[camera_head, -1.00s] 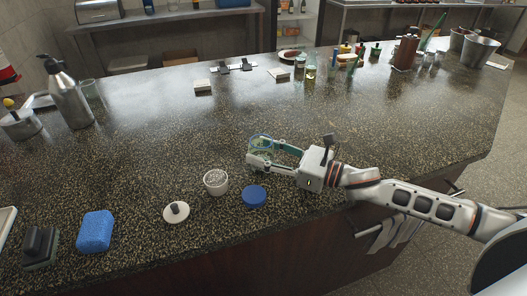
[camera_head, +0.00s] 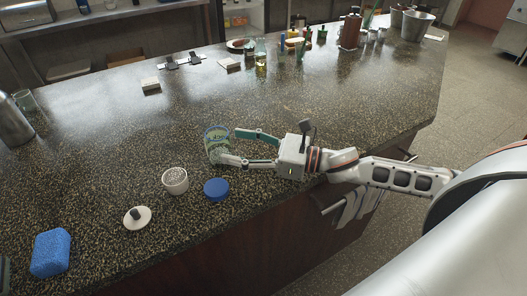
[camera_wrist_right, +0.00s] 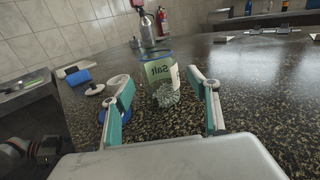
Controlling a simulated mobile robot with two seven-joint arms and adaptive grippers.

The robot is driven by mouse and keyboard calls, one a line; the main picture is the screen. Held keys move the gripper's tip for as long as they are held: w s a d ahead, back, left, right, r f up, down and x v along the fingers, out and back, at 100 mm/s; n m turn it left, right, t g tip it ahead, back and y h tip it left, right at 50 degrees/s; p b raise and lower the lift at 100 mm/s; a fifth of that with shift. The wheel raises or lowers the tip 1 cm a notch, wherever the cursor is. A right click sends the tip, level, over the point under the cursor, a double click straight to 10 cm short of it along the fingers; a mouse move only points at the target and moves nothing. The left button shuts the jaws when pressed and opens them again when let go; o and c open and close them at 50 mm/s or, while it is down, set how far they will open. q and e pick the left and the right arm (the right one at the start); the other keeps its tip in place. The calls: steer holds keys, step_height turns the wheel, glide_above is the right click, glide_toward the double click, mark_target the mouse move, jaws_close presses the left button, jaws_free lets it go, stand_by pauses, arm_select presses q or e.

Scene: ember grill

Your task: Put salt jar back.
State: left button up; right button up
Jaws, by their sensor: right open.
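The salt jar (camera_head: 216,140) is clear with a green label and stands upright on the dark speckled counter. In the right wrist view the jar (camera_wrist_right: 161,73) shows the word "Salt", with pale grains low inside it. My right gripper (camera_head: 228,146) is open, its fingers to the right of the jar. The jar shows ahead between the fingertips in the right wrist view (camera_wrist_right: 160,80), with the gripper not closed on it. A white cup of pale grains (camera_head: 175,180) and a round blue lid (camera_head: 216,189) are in front of the jar.
A white lid with a dark knob (camera_head: 137,217) and a blue sponge (camera_head: 51,252) lie at the front left. Bottles and small jars (camera_head: 280,50) stand at the back.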

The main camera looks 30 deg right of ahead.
steer(key=shift+b+v, duration=0.4)
steer(key=shift+v, duration=3.15)
steer(key=shift+s, duration=0.1)
